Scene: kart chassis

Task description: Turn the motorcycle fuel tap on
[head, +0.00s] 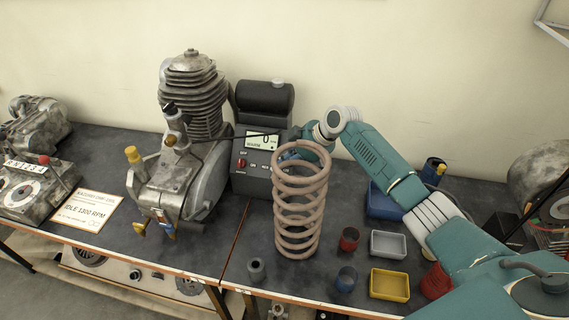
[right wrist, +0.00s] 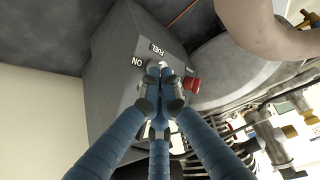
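The fuel tap is on a grey control box (head: 252,181), which has a lit display reading 0 and a red knob. In the right wrist view, the box face (right wrist: 118,88) carries the words FUEL and ON, with a pale round part (right wrist: 163,66) beside them and a red knob (right wrist: 192,84). My right gripper (right wrist: 161,88) has its blue fingers drawn together right at this face, over the area beside ON. The fingertips cover the tap, so I cannot tell whether they grip it. In the head view this gripper is largely hidden behind the coil spring. My left gripper is not in view.
A tall coil spring (head: 297,205) stands close in front of my right gripper. A finned engine (head: 190,125) stands left of the box. Red and blue cups (head: 349,240), a grey tray (head: 388,245) and a yellow tray (head: 389,285) sit to the right. An idle-speed card (head: 86,209) lies left.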

